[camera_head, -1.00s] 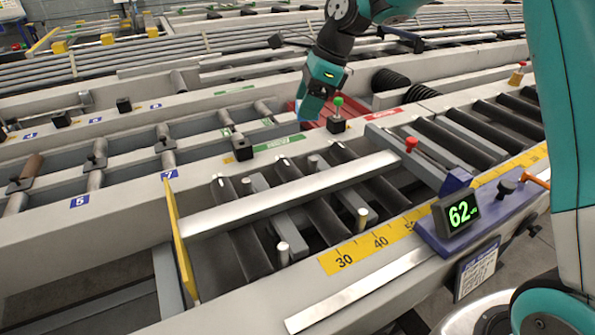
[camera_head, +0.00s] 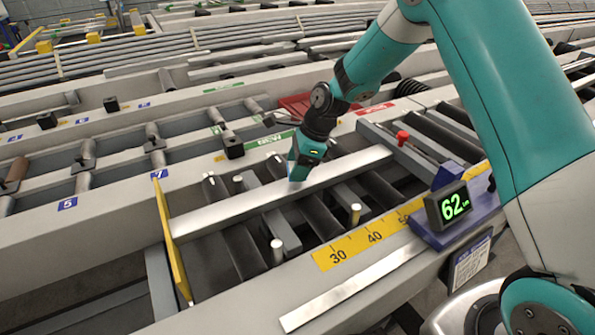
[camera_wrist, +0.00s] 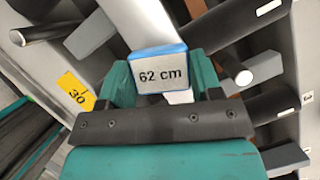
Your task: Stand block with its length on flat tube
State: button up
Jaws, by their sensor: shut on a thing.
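My gripper (camera_head: 298,174) is over the middle of the flat tube (camera_head: 225,208), a long pale bar lying across the rollers. In the wrist view my gripper (camera_wrist: 160,92) is shut on a block (camera_wrist: 161,77) with a blue edge and a "62 cm" label facing the camera. The flat tube (camera_wrist: 140,22) runs behind the block there. The block is mostly hidden by the jaws in the head view. I cannot tell whether its lower end touches the tube.
A yellow stop plate (camera_head: 170,235) stands at the tube's left end. A red knob (camera_head: 402,137) is near its right end. Short upright pins (camera_head: 277,252) flank the tube. A yellow scale (camera_head: 350,250) lies along the front rail.

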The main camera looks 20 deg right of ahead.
jog(key=shift+f, duration=1.15)
jog(key=o, duration=0.9)
jog(key=shift+f, duration=0.1)
